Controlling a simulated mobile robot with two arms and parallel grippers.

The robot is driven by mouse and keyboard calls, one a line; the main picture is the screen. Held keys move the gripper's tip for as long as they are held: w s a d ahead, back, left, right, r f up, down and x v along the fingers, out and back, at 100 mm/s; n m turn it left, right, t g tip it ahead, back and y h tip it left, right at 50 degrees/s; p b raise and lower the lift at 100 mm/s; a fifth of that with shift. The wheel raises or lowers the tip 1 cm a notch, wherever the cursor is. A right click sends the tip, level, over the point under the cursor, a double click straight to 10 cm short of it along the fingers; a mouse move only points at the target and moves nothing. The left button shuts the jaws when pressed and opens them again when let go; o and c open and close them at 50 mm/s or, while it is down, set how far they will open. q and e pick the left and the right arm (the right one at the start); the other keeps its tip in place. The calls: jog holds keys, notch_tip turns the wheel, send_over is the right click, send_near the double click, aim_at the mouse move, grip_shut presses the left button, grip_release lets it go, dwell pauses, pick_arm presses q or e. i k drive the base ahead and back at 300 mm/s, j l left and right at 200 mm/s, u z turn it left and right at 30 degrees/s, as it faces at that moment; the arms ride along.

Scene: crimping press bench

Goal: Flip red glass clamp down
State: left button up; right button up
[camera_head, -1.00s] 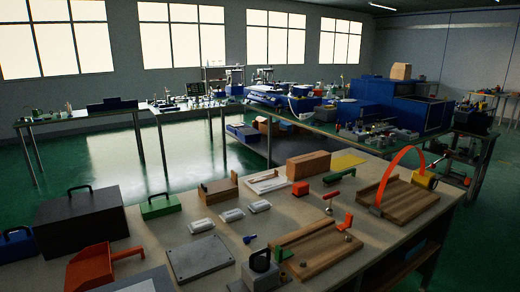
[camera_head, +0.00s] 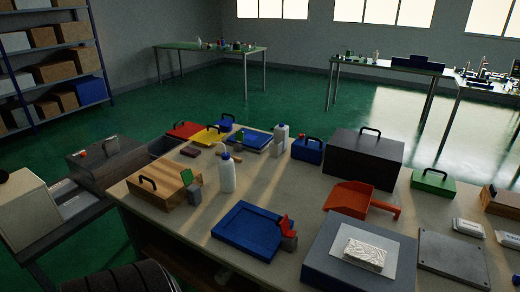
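A red clamp lever (camera_head: 286,226) stands raised on a small grey block (camera_head: 289,243) at the right edge of a flat blue frame (camera_head: 243,229), near the front of the bench. It looks upright and slightly tilted, with its tip up off the frame. I cannot tell whether glass lies in the blue frame. Neither of my grippers is in view.
A grey box with a white block (camera_head: 364,254) stands right of the clamp. Behind are a red scoop (camera_head: 352,198), a white bottle (camera_head: 227,172) and a black case (camera_head: 363,160). A wooden box (camera_head: 163,183) with a green lever sits left. Bare bench lies between them.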

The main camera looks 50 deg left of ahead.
aim_at(283, 223)
jog(key=u, duration=1.4)
jog(key=l, duration=2.5)
